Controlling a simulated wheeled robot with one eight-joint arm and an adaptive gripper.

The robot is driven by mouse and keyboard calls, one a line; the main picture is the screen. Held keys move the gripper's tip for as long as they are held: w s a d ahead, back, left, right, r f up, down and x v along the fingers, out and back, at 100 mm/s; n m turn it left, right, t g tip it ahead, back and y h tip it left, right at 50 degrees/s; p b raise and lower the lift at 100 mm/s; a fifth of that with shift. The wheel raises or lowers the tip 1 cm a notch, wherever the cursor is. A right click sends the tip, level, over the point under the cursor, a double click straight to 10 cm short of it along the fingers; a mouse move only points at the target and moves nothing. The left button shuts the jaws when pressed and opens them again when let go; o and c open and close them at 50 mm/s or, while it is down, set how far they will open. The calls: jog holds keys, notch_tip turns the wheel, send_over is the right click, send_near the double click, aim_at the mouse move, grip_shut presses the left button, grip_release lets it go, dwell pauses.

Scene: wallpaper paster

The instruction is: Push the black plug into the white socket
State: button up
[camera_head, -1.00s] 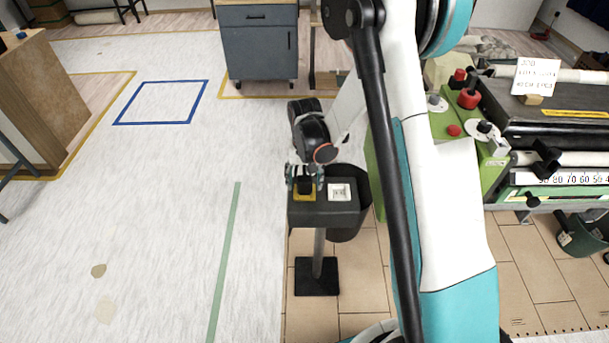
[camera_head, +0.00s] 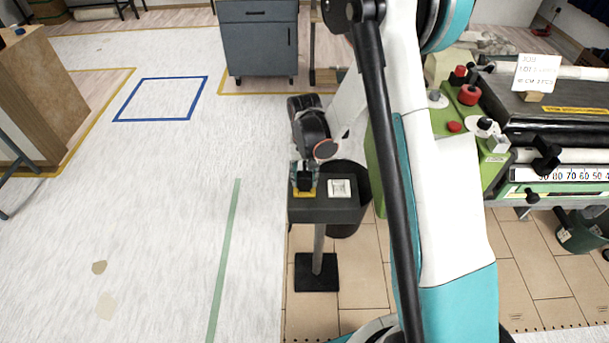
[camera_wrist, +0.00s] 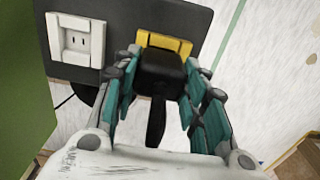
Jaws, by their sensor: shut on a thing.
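The black plug (camera_wrist: 160,73) sits between the fingers of my gripper (camera_wrist: 160,85), which is shut on it, in the wrist view. A yellow holder (camera_wrist: 166,42) shows just behind the plug on the dark stand; I cannot tell whether the plug still touches it. The white socket (camera_wrist: 76,42) is on the same stand, to the left of the plug in the wrist view. In the head view the socket (camera_head: 339,189) lies right of my gripper (camera_head: 304,184), and the plug (camera_head: 304,182) is small and partly hidden by the fingers.
The dark stand top (camera_head: 325,214) is on a post with a black square base (camera_head: 316,272). A dark bin (camera_head: 350,225) stands right behind it. The green paster machine (camera_head: 375,175) is to the right.

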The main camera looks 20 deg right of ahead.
jog(key=shift+r+p, duration=0.65)
jog(key=shift+r, duration=0.75)
jog(key=shift+w+a, duration=0.1)
dwell(0.7)
